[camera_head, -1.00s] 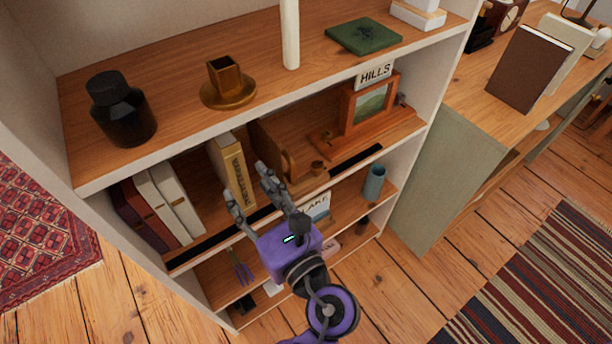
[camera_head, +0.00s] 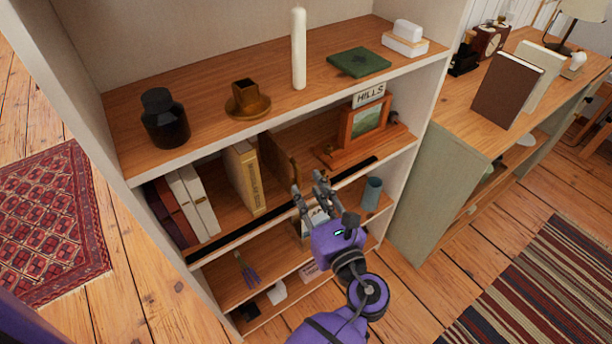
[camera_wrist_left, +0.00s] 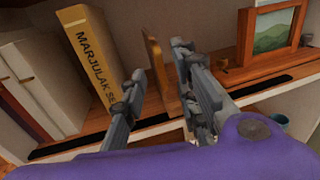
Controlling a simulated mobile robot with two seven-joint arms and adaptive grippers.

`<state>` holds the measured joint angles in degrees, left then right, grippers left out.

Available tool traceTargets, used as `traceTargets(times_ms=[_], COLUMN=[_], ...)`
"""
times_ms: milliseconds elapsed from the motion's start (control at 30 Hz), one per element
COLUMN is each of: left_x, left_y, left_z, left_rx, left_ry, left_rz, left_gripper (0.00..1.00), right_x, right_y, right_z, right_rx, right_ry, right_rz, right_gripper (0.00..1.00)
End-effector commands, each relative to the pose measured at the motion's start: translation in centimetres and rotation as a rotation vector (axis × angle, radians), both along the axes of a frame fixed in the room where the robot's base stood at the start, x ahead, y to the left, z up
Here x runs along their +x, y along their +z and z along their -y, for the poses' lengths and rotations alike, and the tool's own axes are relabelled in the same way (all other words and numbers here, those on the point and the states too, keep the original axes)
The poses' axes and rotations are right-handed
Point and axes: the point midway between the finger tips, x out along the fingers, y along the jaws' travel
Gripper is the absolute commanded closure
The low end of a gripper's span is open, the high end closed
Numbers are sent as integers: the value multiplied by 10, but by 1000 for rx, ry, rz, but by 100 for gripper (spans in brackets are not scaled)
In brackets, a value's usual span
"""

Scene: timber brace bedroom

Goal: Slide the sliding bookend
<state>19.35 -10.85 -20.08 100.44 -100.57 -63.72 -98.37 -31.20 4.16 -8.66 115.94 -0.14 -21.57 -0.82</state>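The sliding bookend is an upright wooden panel (camera_head: 281,158) on the middle shelf, right of a tan book (camera_head: 246,180). In the left wrist view, the bookend (camera_wrist_left: 154,62) shows edge-on just beyond the fingers, with the tan book (camera_wrist_left: 88,50) to its left. My left gripper (camera_head: 309,187) is in front of the shelf, low and slightly right of the bookend. Its fingers are apart with nothing between them; in the left wrist view the gripper (camera_wrist_left: 159,62) frames the bookend. I cannot tell whether a finger touches it. My right gripper is not in view.
White books (camera_head: 190,200) stand at the middle shelf's left end. A framed picture (camera_head: 364,124) on a wooden base stands at its right. A black strip (camera_head: 235,232) runs along the front edge. The shelf above holds a black jar (camera_head: 164,120) and a candle (camera_head: 299,50).

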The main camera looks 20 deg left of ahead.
Motion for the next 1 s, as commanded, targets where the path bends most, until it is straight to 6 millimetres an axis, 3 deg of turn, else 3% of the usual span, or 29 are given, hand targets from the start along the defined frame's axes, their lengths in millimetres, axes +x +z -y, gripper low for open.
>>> traceTargets(times_ms=[300, 700, 900, 1000], left_x=[37, 43, 43, 43], left_y=[1, 0, 0, 0], left_z=[-31, -38, -37, -37], left_rx=[1, 0, 0, 0], left_ry=[0, 0, 0, 0], left_rz=[2, 0, 0, 0], left_gripper=[72, 72, 98, 100], right_x=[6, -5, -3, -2], right_y=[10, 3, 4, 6], right_z=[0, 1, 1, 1], right_rx=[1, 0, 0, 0], right_ry=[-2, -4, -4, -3], right_rz=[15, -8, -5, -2], right_gripper=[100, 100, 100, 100])
